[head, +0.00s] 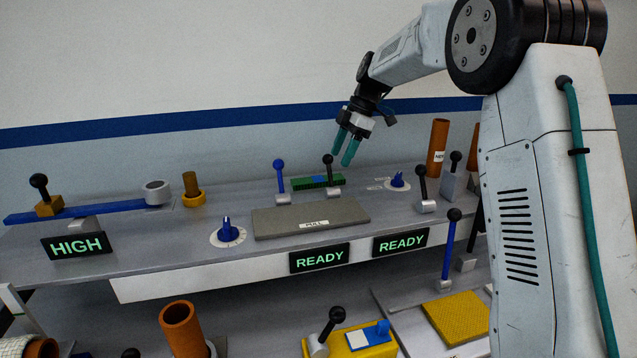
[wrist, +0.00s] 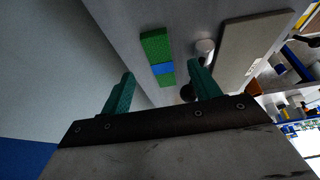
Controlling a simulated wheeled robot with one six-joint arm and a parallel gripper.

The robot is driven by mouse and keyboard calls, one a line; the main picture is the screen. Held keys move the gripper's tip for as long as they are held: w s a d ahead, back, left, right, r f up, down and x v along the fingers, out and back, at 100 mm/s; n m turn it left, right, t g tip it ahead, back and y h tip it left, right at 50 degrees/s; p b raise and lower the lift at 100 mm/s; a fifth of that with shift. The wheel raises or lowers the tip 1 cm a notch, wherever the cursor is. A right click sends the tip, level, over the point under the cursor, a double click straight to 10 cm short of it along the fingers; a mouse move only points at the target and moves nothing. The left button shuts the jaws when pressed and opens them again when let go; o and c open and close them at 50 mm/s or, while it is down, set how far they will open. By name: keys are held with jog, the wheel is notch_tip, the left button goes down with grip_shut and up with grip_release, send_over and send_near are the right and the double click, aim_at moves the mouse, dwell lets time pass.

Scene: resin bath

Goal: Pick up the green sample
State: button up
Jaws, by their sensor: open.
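The green sample (head: 303,183) is a flat green bar with a blue band at its middle. It lies on the grey bench top, behind the grey plate. In the wrist view the green sample (wrist: 155,47) shows ahead of the fingers, near the top middle. My gripper (head: 345,159) is open and empty, above the bench and to the right of the sample in the head view. A black-knobbed lever partly hides the sample's right part in the head view.
A blue-knobbed lever (head: 281,180) and a black-knobbed lever (head: 329,172) stand close in front of the sample. The grey plate (head: 312,218) lies nearer the front. A blue dial (head: 397,180) and an orange tube (head: 437,147) are to the right. The wall is behind.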

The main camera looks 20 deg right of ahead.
aim_at(334, 177)
jog(key=x, duration=0.6)
jog(key=shift+w+f, duration=0.1)
jog(key=c, duration=1.1)
